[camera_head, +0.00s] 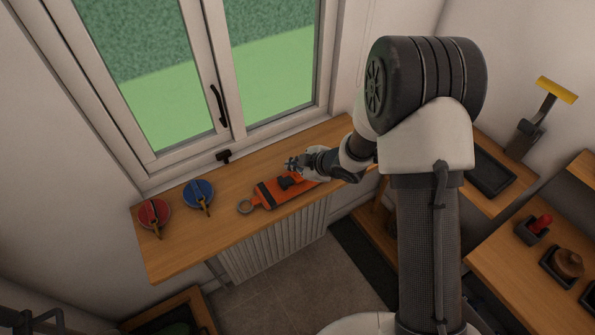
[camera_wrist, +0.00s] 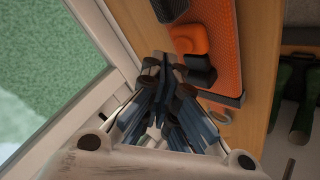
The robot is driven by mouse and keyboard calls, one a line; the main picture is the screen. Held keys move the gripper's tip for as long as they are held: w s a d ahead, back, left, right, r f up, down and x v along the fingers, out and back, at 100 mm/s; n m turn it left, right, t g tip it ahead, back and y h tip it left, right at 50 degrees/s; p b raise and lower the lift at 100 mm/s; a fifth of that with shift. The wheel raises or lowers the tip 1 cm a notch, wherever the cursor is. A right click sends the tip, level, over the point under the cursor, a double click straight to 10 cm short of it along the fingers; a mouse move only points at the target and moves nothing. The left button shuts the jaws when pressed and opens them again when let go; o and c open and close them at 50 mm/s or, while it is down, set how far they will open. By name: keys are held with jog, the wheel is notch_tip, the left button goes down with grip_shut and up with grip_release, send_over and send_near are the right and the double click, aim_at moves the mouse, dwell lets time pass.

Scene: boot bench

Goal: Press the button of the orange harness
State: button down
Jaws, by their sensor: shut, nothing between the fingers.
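The orange harness (camera_head: 272,192) lies flat on the wooden window shelf, with a dark band across it and a metal ring (camera_head: 245,206) at its left end. In the wrist view the harness (camera_wrist: 228,45) is at the upper right. A raised orange piece (camera_wrist: 187,38) and a dark block (camera_wrist: 199,71) sit on it; I cannot tell for certain which is the button. My gripper (camera_head: 291,163) is shut and empty, at the window-side edge of the harness. In the wrist view its fingertips (camera_wrist: 166,62) are beside the dark block; contact cannot be told.
A red disc (camera_head: 153,212) and a blue disc (camera_head: 198,193), each with a brass-coloured strap, lie on the shelf (camera_head: 180,246) to the left. The window frame (camera_head: 250,133) runs close behind. A small dark fitting (camera_head: 223,156) sits by the sill. A radiator (camera_head: 275,245) is below.

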aim_at(296, 175)
jog(key=shift+r+p, duration=2.15)
jog(key=shift+r, duration=0.3)
